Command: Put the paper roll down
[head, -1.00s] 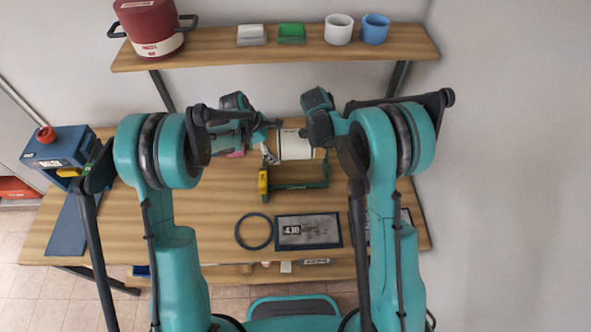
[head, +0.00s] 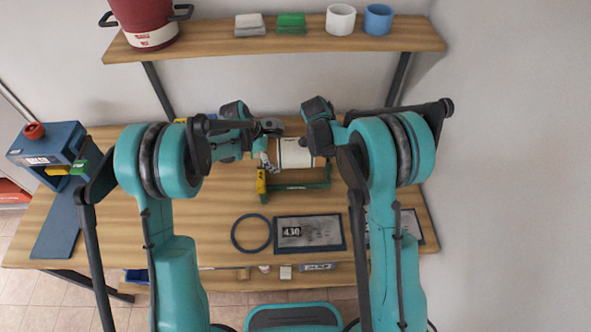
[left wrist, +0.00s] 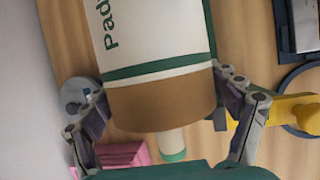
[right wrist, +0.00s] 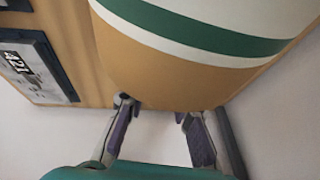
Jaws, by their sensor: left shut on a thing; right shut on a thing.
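The paper roll (head: 294,153) is white with green bands and brown ends. It lies sideways between my two grippers, over the back part of a green holder (head: 300,186) with a yellow end (head: 261,183). My left gripper (head: 268,150) is shut on its left end; in the left wrist view the fingers (left wrist: 160,105) sit either side of the brown end (left wrist: 160,108). My right gripper (head: 318,150) is shut at its right end; the fingers (right wrist: 157,110) meet the brown end in the right wrist view. I cannot tell whether the roll touches the holder.
A black ring (head: 251,233) and a framed plate (head: 309,234) lie in front of the holder. A blue box device (head: 45,155) stands at the table's left end. A shelf (head: 280,46) with a red pot (head: 145,20) and cups runs behind. Pink notes (left wrist: 122,158) lie near my left gripper.

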